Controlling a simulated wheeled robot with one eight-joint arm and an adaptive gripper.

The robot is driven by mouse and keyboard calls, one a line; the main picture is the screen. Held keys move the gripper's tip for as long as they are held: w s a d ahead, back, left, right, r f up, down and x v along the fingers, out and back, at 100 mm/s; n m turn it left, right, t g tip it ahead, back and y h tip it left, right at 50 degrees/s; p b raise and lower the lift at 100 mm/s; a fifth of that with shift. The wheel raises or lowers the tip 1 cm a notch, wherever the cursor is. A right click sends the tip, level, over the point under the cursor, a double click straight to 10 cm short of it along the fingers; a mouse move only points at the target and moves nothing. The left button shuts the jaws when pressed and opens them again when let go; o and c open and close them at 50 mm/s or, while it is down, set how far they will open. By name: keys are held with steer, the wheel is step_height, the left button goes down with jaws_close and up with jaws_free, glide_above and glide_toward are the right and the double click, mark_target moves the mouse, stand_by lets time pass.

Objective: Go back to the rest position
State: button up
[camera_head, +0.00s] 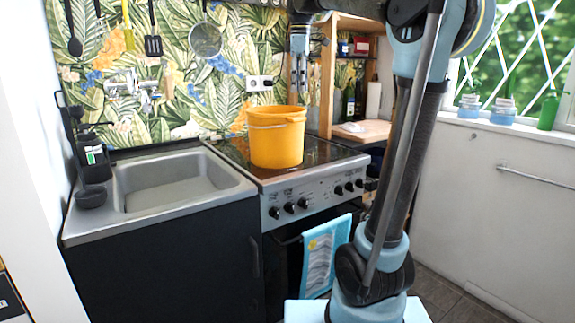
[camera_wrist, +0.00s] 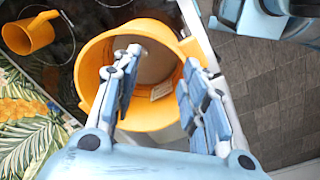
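My gripper (camera_head: 300,78) hangs from my raised arm, pointing down above the right rear rim of the yellow bucket (camera_head: 276,145). The bucket stands upright on the dark stovetop (camera_head: 231,149). In the wrist view my gripper (camera_wrist: 160,60) has its two blue padded fingers spread apart with nothing between them. The bucket (camera_wrist: 98,62) lies below and beyond the fingers, and its open mouth shows. A small pale patch is visible inside it.
A yellow mug (camera_wrist: 28,35) is on the dark surface near the bucket in the wrist view. The steel sink (camera_head: 165,180) is left of the stove. A wooden shelf (camera_head: 327,75) stands behind my arm. A towel (camera_head: 326,255) hangs on the oven front.

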steer(key=s+d+f+m, duration=0.5)
steer(key=s+f, duration=0.4)
steer(key=f, duration=0.5)
steer(key=s+d+f+m+t, duration=0.1)
steer(key=s+d+f+m, duration=0.4)
steer(key=s+f, duration=0.4)
steer(key=s+d+f+m, duration=0.5)
steer(key=s+f, duration=0.4)
steer(key=f, duration=1)
steer(key=shift+m+t, duration=0.4)
steer(key=shift+m, duration=0.1)
steer(key=shift+s+d+f, duration=0.1)
steer(key=shift+w+f, duration=0.2)
steer(key=shift+w, duration=0.25)
